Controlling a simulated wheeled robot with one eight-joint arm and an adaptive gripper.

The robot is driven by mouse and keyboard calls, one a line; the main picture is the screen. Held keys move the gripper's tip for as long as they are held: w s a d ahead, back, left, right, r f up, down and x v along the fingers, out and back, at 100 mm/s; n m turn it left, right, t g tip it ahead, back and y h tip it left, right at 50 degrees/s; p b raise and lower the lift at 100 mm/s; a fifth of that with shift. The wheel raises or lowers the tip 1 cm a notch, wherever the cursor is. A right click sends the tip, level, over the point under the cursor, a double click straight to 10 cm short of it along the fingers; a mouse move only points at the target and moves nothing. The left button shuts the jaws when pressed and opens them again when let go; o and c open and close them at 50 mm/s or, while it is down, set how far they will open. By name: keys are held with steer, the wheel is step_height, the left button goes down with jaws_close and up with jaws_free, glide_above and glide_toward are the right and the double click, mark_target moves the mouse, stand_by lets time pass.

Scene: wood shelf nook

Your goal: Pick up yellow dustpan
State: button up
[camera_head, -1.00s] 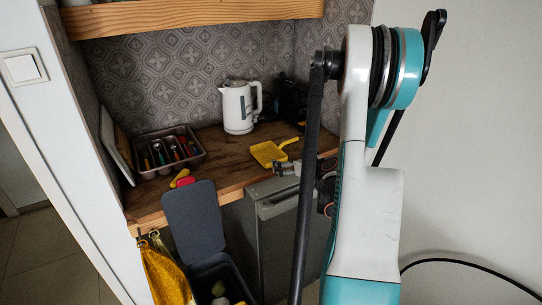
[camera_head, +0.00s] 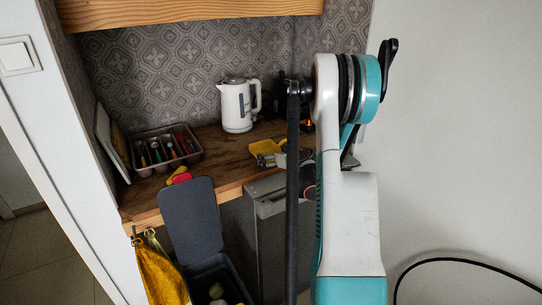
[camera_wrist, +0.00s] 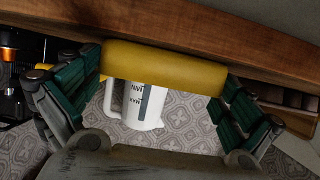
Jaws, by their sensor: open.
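The yellow dustpan (camera_head: 264,148) lies on the wooden counter, to the right of and in front of the kettle. In the wrist view the dustpan (camera_wrist: 165,66) shows as a yellow band between the two green-padded fingers. My gripper (camera_wrist: 162,80) is open around it, with a finger on each side; I cannot tell whether either finger touches it. In the head view my arm and gripper cover the dustpan's right side, and its handle is hidden.
A white kettle (camera_head: 237,107) stands behind the dustpan, with a dark machine beside it. A cutlery tray (camera_head: 148,168) sits at the counter's left. A red and yellow item (camera_head: 180,176) lies near the front edge. An open grey bin (camera_head: 192,218) stands below.

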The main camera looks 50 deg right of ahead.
steer(key=c, duration=1.1)
steer(key=shift+r, duration=0.1)
steer(key=shift+r, duration=0.1)
